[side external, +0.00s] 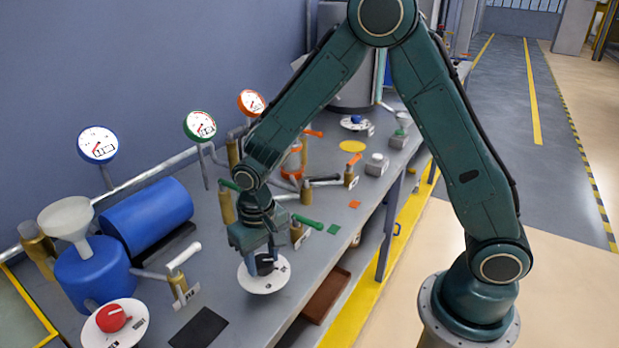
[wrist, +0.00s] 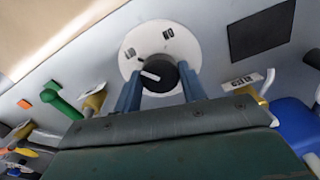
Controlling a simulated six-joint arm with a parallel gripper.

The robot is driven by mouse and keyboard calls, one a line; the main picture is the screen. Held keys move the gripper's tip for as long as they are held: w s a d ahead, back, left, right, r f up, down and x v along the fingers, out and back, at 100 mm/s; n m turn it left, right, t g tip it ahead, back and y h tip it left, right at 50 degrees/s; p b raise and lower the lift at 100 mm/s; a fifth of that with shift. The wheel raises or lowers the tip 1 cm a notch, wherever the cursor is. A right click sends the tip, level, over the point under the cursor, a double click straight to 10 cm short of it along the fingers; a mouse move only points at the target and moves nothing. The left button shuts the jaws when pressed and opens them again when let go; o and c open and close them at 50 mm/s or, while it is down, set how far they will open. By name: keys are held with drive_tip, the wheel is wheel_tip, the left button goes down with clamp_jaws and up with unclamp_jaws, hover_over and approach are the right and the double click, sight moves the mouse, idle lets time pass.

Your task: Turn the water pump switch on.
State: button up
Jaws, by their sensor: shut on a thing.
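A black rotary switch knob (wrist: 160,74) sits on a round white dial plate (wrist: 192,46) at the front of the bench. The dial also shows in the side external view (side external: 262,286). In the wrist view, "ON" is printed at its top and a small label I cannot read is at its left. The knob's white mark points left and slightly up, nearer the left label than "ON". My gripper (wrist: 159,88) is shut on the knob, one finger on each side. In the side external view my gripper (side external: 266,260) comes down from above and partly hides the knob.
A red knob (side external: 113,318) on another white dial is at the front left. A black square (side external: 199,328) lies between the dials. A blue tank (side external: 148,217), a lever valve (side external: 180,283) and a green-handled valve (side external: 303,222) are nearby. The bench edge is close on the right.

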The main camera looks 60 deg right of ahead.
drive_tip(key=shift+m, duration=0.3)
drive_tip(key=m, duration=0.3)
drive_tip(key=shift+m, duration=0.3)
drive_tip(key=m, duration=0.3)
drive_tip(key=shift+m, duration=0.3)
drive_tip(key=m, duration=0.3)
drive_tip(key=shift+m, duration=0.4)
drive_tip(key=m, duration=0.4)
drive_tip(key=o, duration=1)
drive_tip(key=shift+r, duration=0.15)
